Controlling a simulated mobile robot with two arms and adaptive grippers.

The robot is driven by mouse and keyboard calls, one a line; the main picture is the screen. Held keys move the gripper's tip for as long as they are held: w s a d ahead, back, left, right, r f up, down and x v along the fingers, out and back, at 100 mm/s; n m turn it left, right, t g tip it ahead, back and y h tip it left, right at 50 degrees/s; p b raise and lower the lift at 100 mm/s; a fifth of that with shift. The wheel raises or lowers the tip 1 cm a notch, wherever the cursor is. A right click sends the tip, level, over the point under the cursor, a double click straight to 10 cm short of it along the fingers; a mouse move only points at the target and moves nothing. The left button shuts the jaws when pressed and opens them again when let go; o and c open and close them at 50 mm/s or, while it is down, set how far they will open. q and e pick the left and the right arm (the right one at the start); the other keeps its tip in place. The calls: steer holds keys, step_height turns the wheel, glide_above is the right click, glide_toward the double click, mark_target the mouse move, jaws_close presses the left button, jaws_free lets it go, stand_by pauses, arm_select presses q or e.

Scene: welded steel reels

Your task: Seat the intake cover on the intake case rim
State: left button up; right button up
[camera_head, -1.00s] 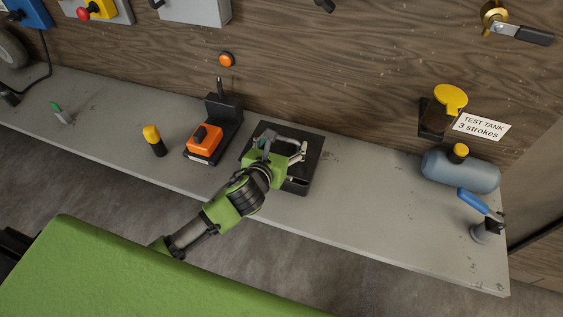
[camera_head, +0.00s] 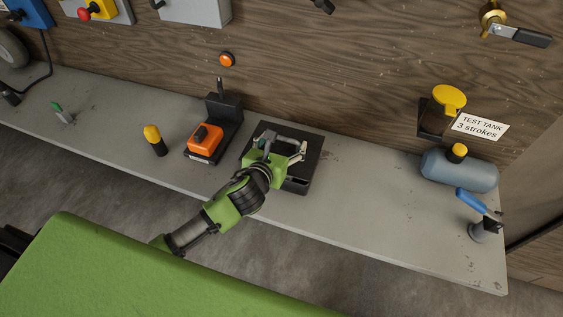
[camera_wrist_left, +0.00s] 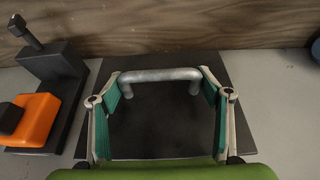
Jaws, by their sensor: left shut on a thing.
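The intake cover (camera_wrist_left: 165,125) is a dark square plate with a grey bar handle (camera_wrist_left: 160,75). In the head view the cover (camera_head: 313,142) lies over the black intake case (camera_head: 298,187) on the bench, with the case's front showing below it. My left gripper (camera_head: 281,149) is shut on the cover's handle, its teal fingers at the two ends of the bar in the left wrist view. The arm and gripper hide much of the cover and case. I cannot tell whether the cover rests flush on the rim. My right gripper is not in view.
An orange block (camera_head: 203,140) on a black stand (camera_head: 225,112) is close on the left, with a yellow-capped black cylinder (camera_head: 155,141) beyond. A blue-grey tank (camera_head: 460,171) and a blue-handled valve (camera_head: 482,218) stand at the right. The bench (camera_head: 375,205) between is clear.

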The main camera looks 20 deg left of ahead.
mark_target(283, 148)
arm_select(q)
steer(key=shift+f+b, duration=0.55)
steer(key=shift+f, duration=0.45)
stand_by(1.0)
steer(key=shift+p, duration=0.4)
stand_by(0.4)
steer(key=shift+f, duration=0.45)
stand_by(0.5)
steer(key=shift+s+f, duration=0.1)
steer(key=shift+f, duration=0.05)
stand_by(0.9)
steer(key=o, duration=1.5)
steer(key=shift+o, duration=1.4)
